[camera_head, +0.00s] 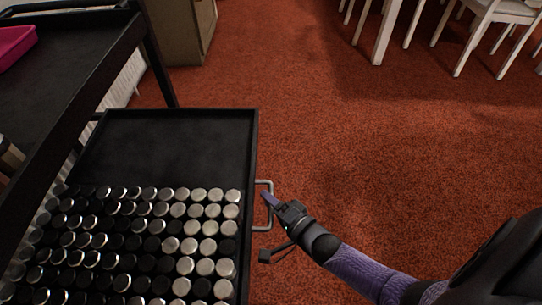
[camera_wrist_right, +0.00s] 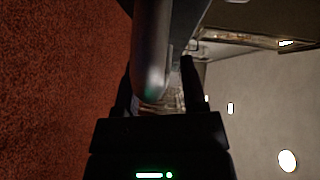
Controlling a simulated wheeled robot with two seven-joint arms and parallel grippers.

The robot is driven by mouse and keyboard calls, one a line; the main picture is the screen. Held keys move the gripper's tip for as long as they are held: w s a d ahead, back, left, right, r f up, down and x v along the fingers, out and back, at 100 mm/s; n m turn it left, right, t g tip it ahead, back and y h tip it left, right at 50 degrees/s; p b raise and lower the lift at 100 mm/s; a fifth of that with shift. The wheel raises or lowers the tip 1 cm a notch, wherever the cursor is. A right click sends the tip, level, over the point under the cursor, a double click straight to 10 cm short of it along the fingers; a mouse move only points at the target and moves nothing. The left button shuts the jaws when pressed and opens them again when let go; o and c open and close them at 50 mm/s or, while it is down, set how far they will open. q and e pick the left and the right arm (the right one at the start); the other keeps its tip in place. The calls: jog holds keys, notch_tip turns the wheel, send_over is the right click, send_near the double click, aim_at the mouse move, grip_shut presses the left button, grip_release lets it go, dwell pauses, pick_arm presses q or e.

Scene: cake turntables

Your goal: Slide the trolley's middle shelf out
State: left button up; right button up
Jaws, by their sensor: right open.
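The trolley's middle shelf (camera_head: 180,140) is a black tray that juts out to the right from under the trolley's top shelf (camera_head: 75,70). A grey bar handle (camera_head: 264,183) is on its right edge. My right gripper (camera_head: 271,203) is at this handle, with its arm coming from the lower right. In the right wrist view the handle (camera_wrist_right: 152,50) runs between the two open fingers (camera_wrist_right: 160,95), which are not closed on it. My left gripper is not in view.
Rows of silver and black round-topped items (camera_head: 150,235) cover the shelf's near part; its far part is bare. A pink tray (camera_head: 14,44) lies on the top shelf. Red carpet (camera_head: 370,150) to the right is clear up to white chairs (camera_head: 490,15). A cabinet (camera_head: 180,30) stands behind.

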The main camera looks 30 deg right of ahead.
jog(key=shift+s+r, duration=0.15)
jog(key=shift+s, duration=0.2)
pick_arm(q)
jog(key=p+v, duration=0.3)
jog(key=p, duration=0.1)
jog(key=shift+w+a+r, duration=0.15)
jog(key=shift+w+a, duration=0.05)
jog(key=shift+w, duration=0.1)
pick_arm(e)
jog(key=v, duration=0.9)
jog(key=shift+s+d, duration=0.1)
jog(key=shift+d, duration=0.05)
